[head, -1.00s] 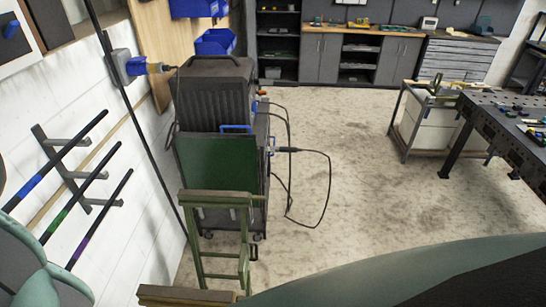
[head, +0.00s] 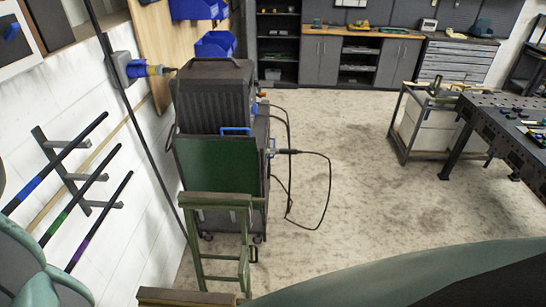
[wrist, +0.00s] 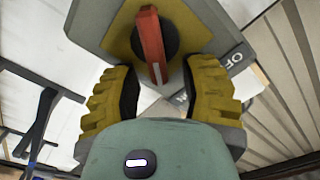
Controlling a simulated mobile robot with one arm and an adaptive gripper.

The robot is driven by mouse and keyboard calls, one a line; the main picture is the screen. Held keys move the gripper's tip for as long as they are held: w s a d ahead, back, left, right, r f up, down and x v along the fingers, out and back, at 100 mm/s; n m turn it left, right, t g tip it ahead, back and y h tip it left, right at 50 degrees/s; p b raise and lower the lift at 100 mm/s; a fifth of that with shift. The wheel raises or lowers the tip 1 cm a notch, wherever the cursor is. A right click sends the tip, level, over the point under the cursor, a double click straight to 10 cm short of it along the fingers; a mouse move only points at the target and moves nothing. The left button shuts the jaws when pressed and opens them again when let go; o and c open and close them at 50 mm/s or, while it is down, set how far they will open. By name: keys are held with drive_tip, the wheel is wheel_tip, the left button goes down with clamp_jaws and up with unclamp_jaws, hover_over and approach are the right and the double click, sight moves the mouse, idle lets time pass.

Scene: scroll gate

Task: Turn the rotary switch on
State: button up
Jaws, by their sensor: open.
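The rotary switch (wrist: 150,45) shows at the top of the wrist view. It has a red bar handle on a dark round base, set on a yellow plate in a grey housing. The bar lies nearly upright in the picture, with a white mark at its lower end. A partly hidden label with the letters "OF" shows to its right. My gripper (wrist: 160,85) is open, with one yellow ribbed finger to each side, below the handle. The fingers appear apart from the handle. I cannot make out the switch or the gripper in the head view.
In the head view, a dark wheeled machine (head: 214,95) with cables stands by the left wall, with a green frame (head: 215,200) in front. A wall rack (head: 75,175) holds several rods. A metal worktable (head: 490,125) stands at right. The middle floor is clear.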

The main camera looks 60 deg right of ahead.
drive_tip(key=v, duration=1.1)
drive_tip(key=shift+s+d, duration=0.25)
drive_tip(key=shift+s, duration=0.1)
